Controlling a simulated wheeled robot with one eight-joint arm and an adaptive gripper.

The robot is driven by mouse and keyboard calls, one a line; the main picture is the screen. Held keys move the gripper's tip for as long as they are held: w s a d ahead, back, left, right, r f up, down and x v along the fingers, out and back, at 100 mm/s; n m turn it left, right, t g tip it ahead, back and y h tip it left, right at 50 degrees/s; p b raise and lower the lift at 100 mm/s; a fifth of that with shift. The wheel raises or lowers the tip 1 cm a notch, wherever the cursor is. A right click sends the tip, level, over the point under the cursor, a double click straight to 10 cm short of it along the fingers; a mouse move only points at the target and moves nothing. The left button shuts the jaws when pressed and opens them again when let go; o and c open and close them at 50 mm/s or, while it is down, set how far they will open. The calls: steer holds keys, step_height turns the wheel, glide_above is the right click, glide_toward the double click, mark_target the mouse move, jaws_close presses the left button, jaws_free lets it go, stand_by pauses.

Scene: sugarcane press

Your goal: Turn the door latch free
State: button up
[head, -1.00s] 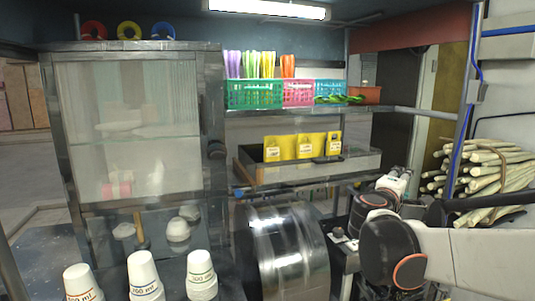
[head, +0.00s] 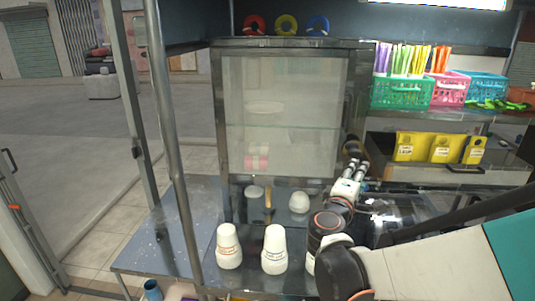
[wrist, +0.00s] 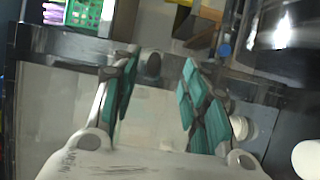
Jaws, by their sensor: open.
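The door latch is a dark round knob (head: 352,147) on the right edge of the glass-fronted cabinet (head: 230,42). In the wrist view the latch (wrist: 153,66) shows as a dark oval between my fingertips and beyond them. My gripper (head: 354,165) is just below and in front of the latch in the head view, with its fingers pointing up at it. In the wrist view my gripper (wrist: 160,58) is open, with teal-padded fingers on either side and nothing held. I cannot tell whether a finger touches the latch. The cabinet door looks closed.
Upturned white cups (head: 229,247) stand on the counter in front of the cabinet. Coloured baskets (head: 403,94) and yellow holders (head: 440,148) are on shelves to the right. Tape rings (head: 286,24) lie on top of the cabinet. A metal post (head: 172,150) stands at the left.

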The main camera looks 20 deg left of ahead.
mark_target(354, 156)
steer(key=s+a+y, duration=0.1)
steer(key=s+a, duration=0.1)
steer(key=a, duration=0.2)
steer(key=shift+n, duration=0.3)
steer(key=w, duration=0.4)
steer(key=w+d, duration=0.1)
steer(key=w, duration=0.4)
steer(key=w+d, duration=0.1)
steer(key=w, duration=0.3)
steer(key=shift+w+r, duration=0.15)
steer(key=shift+w, duration=0.25)
steer(key=shift+d, duration=0.1)
steer(key=shift+c, duration=0.5)
jaws_close()
